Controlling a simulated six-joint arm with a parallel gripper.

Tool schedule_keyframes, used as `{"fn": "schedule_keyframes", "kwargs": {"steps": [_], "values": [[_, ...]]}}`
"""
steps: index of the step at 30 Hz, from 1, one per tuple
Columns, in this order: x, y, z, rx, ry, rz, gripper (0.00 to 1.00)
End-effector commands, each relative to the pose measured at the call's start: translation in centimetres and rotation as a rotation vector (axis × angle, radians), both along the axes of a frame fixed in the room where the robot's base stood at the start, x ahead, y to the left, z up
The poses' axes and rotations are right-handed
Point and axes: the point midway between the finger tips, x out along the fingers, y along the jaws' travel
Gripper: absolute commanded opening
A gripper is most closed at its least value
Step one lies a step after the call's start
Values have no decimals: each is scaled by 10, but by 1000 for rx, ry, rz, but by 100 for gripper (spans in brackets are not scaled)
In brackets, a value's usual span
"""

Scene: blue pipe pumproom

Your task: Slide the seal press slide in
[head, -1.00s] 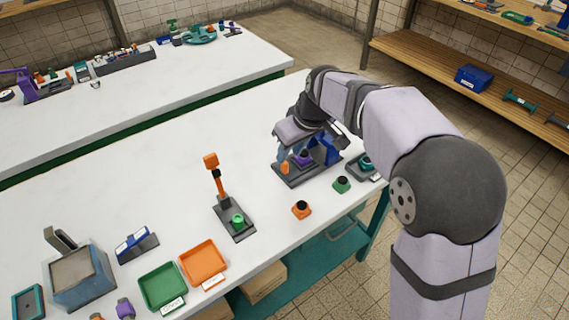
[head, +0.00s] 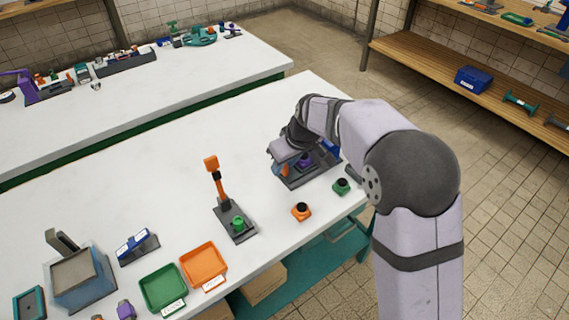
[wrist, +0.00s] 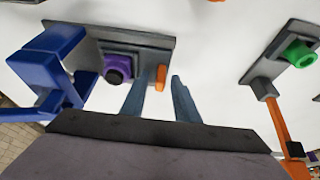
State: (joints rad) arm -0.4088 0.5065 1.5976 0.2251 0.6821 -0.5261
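The press (head: 325,172) has a dark grey base and a blue frame; it stands near the right end of the bench. In the wrist view its blue frame (wrist: 48,65) is at the left. A purple part with a black round top (wrist: 117,68) sits on the base (wrist: 160,42). A small orange tab (wrist: 161,77) stands at the base's other end; it also shows in the head view (head: 285,171). My gripper (wrist: 156,85) is open, its two fingers apart near the tab, which appears between them. Contact cannot be told.
An orange block (head: 301,212) and a green block (head: 341,187), both black-topped, stand near the bench's front edge. A grey stand with an orange lever and green part (head: 237,224) is to the left. Green (head: 163,288) and orange (head: 203,265) trays lie farther left.

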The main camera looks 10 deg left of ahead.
Motion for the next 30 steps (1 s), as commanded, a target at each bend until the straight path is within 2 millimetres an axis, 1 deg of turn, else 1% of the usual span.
{"fn": "schedule_keyframes", "kwargs": {"steps": [1,3,8,11,18,21,24,30], "values": [[0,0,0,0,0,0,15],[0,0,0,0,0,0,0],[0,0,0,0,0,0,0],[5,-5,1,0,0,-2,0],[41,-41,2,0,0,-5,0],[51,-51,2,0,-1,-4,0],[54,-55,1,-1,-1,0,0],[55,-55,1,-1,-4,-1,0]]}}
